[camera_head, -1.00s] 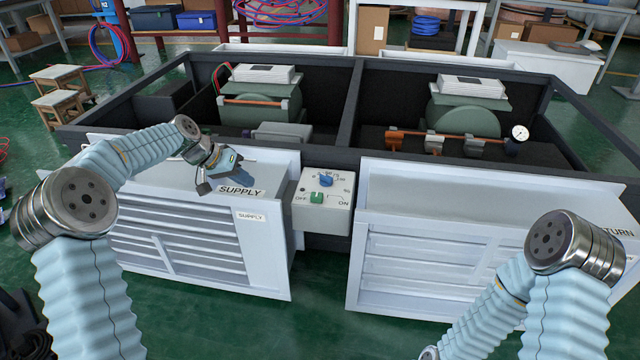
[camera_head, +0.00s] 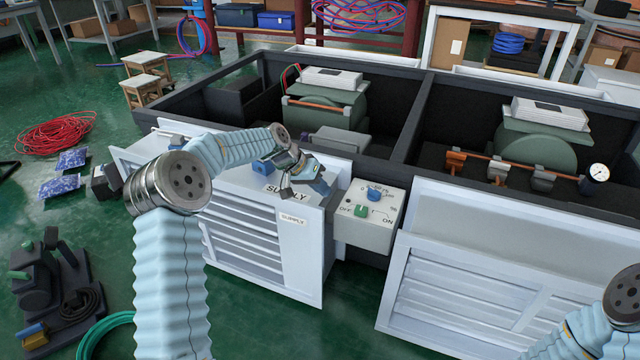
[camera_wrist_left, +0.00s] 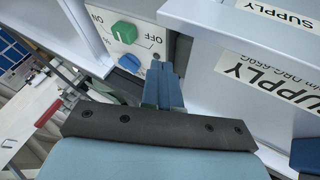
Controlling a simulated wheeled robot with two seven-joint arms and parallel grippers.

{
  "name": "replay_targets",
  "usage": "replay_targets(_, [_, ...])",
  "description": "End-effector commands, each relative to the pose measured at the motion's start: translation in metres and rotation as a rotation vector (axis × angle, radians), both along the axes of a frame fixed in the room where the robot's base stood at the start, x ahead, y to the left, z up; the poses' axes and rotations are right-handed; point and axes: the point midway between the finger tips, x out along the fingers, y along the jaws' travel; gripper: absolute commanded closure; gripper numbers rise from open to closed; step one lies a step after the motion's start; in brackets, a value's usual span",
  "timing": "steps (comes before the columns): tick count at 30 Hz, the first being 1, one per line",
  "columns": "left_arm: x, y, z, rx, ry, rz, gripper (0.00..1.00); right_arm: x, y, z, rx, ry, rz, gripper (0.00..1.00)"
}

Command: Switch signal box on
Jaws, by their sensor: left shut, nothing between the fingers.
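The signal box (camera_head: 368,228) is a cream box between the two white louvred units. Its face has a green knob (camera_head: 361,211) between the OFF and ON labels and a blue dial (camera_head: 374,194) behind it. My left gripper (camera_head: 322,188) is shut and empty, above the SUPPLY unit (camera_head: 255,235), just left of the box and apart from the knob. In the left wrist view its shut fingers (camera_wrist_left: 161,84) point toward the box face, with the green knob (camera_wrist_left: 124,32) beyond their tips. The exact setting of the knob is unclear. My right gripper is out of view.
A second louvred unit (camera_head: 480,285) stands right of the box. Behind are dark-framed bays with green housings and a pressure gauge (camera_head: 599,172). Red cable (camera_head: 55,133) and a dark device (camera_head: 50,290) lie on the floor at left.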

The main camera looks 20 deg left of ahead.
Motion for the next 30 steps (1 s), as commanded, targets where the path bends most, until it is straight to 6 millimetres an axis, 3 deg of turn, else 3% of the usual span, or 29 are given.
replay_targets(8, [0.020, -0.030, -0.044, -0.002, 0.001, -0.001, 1.00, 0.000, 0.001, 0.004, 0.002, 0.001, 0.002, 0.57])
replay_targets(15, [0.018, -0.061, -0.042, 0.000, 0.000, -0.002, 1.00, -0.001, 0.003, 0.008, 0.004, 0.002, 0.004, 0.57])
replay_targets(30, [0.018, -0.069, -0.043, 0.000, -0.001, 0.000, 1.00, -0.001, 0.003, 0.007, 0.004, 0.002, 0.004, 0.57])
